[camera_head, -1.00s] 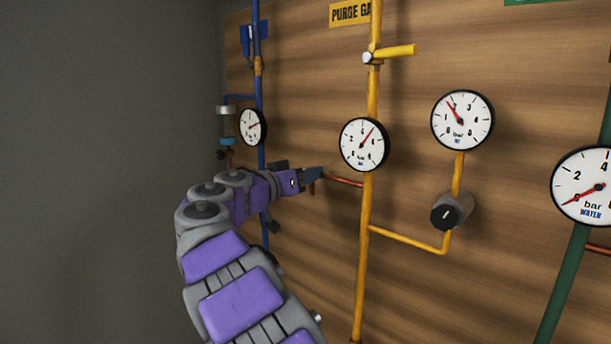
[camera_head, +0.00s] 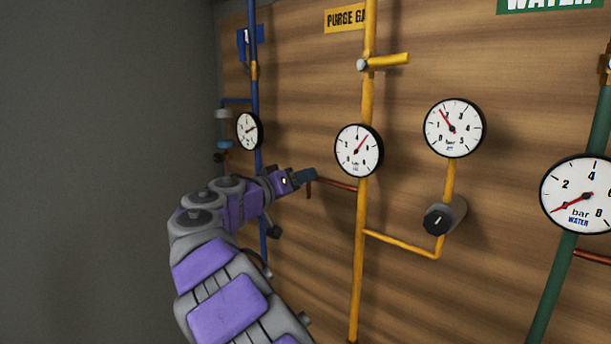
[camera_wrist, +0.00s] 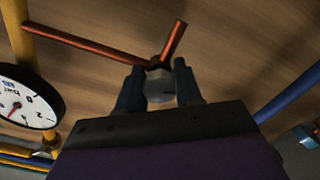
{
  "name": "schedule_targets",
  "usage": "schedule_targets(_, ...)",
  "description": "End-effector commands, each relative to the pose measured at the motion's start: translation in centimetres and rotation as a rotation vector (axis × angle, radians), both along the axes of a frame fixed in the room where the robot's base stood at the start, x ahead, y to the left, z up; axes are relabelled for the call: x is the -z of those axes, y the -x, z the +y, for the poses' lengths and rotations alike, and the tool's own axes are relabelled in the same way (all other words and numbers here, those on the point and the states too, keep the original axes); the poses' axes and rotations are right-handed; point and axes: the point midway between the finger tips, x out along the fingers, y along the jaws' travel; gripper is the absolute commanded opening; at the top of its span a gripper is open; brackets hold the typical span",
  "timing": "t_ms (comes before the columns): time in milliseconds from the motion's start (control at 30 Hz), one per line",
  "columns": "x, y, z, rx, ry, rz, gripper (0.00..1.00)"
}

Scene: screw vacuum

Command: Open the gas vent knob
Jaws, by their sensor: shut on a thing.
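My gripper (camera_head: 304,176) is at the end of the copper vent pipe (camera_head: 335,186), left of the yellow gas pipe (camera_head: 366,110). In the wrist view, the two dark fingers of my gripper (camera_wrist: 159,88) are shut on a small pale grey knob (camera_wrist: 159,93), apparently the gas vent knob. It sits at the bend where the copper pipe (camera_wrist: 100,46) meets a short copper branch (camera_wrist: 174,40). In the head view the knob is hidden by the gripper. How far the knob is turned cannot be told.
A round gauge (camera_head: 358,150) sits on the yellow pipe, above and right of the gripper. A yellow lever (camera_head: 390,61) and a black regulator knob (camera_head: 437,219) are farther right. The blue pipe (camera_head: 258,90) runs behind my arm. A green pipe (camera_head: 548,300) stands far right.

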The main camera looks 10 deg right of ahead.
Motion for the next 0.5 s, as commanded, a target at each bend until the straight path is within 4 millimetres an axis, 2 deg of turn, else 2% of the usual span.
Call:
schedule_targets(33, -0.64, 0.00, 0.48, -0.009, 0.033, 0.031, 0.04)
schedule_targets(500, -0.55, -0.31, 0.78, -0.012, 0.297, 0.394, 0.04)
